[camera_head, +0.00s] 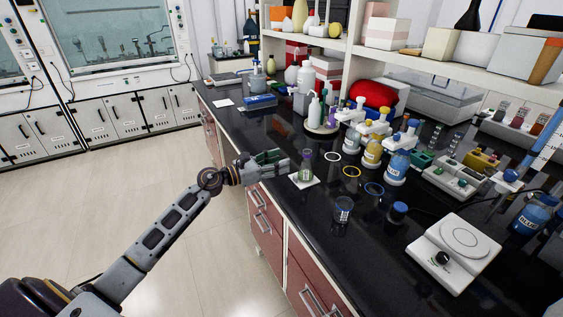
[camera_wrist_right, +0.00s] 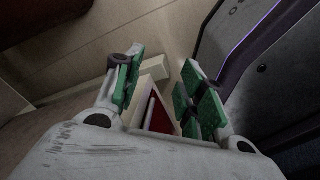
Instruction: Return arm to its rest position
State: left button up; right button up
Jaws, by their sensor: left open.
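My left arm reaches in from the lower left of the head view. My left gripper (camera_head: 277,162) is open at the front edge of the black bench, with its green-padded fingers pointing right. I cannot tell whether the fingertips touch the beaker. My right gripper (camera_wrist_right: 163,80) shows only in the right wrist view. Its green-padded fingers are apart with nothing between them, and a pale floor and a red-and-white thing lie beyond.
The black bench (camera_head: 262,128) carries bottles, coloured rings, a clear beaker (camera_head: 342,212) near the front edge and a white scale (camera_head: 453,252). Red drawers (camera_head: 268,222) are below. Shelving (camera_head: 420,58) stands behind. The floor (camera_head: 100,190) on the left is clear.

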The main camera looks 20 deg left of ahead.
jog(key=shift+a, duration=0.75)
jog(key=shift+d, duration=0.1)
